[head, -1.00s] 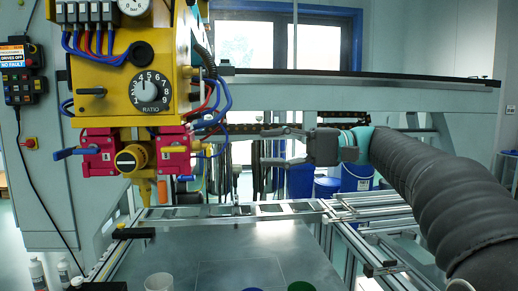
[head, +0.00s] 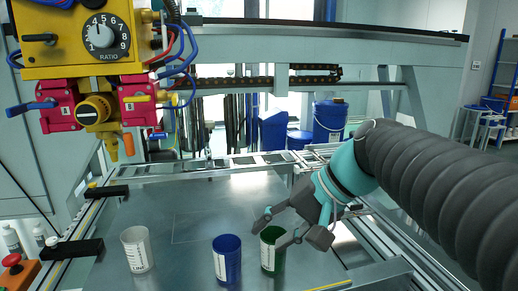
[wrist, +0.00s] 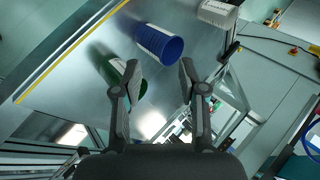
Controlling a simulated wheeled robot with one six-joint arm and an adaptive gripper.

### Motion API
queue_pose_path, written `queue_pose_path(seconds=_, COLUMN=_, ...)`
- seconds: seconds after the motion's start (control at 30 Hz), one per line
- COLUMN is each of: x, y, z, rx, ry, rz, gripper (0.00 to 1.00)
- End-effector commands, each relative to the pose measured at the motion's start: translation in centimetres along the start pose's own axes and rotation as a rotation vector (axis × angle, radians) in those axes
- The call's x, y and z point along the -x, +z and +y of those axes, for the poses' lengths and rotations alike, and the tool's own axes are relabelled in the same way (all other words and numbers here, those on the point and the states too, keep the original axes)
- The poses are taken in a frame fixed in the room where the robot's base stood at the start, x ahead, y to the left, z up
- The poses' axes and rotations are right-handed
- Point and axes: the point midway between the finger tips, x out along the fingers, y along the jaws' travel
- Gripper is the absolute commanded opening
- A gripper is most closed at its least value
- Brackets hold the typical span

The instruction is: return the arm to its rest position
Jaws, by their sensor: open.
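My gripper (head: 273,234) is open and empty, with its fingers spread and pointing down and left over the right part of the metal table. My arm (head: 430,190) reaches in from the right side of the head view. A green cup (head: 271,262) stands at the fingers, partly covered by them; I cannot tell whether they touch. In the wrist view my gripper (wrist: 150,76) shows both fingers apart, and the green cup (wrist: 136,88) is partly hidden behind the left finger. No marked rest position is visible.
A blue cup (head: 227,265) stands just left of the green one, and a white cup (head: 138,252) further left. The yellow panel (head: 85,40) with dial and valves hangs at upper left. Metal rails (head: 370,225) run along the table's right side.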

Motion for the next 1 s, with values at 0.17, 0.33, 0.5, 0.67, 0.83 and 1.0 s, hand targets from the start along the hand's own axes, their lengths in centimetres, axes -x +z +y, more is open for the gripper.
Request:
queue_pose_path(seconds=0.17, x=-0.8, y=4.0, z=8.7, rx=0.095, ry=0.274, rz=0.142, gripper=0.42)
queue_pose_path(seconds=0.33, x=-0.7, y=6.4, z=15.4, rx=0.214, ry=0.487, rz=0.247, gripper=0.42)
queue_pose_path(seconds=0.5, x=-0.6, y=7.6, z=18.8, rx=0.301, ry=0.603, rz=0.300, gripper=0.42)
queue_pose_path(seconds=0.67, x=-0.6, y=7.8, z=19.6, rx=0.327, ry=0.634, rz=0.313, gripper=0.42)
queue_pose_path(seconds=0.83, x=-0.6, y=7.7, z=19.6, rx=0.326, ry=0.633, rz=0.313, gripper=0.42)
queue_pose_path(seconds=1.0, x=-0.6, y=7.7, z=19.6, rx=0.325, ry=0.632, rz=0.312, gripper=0.42)
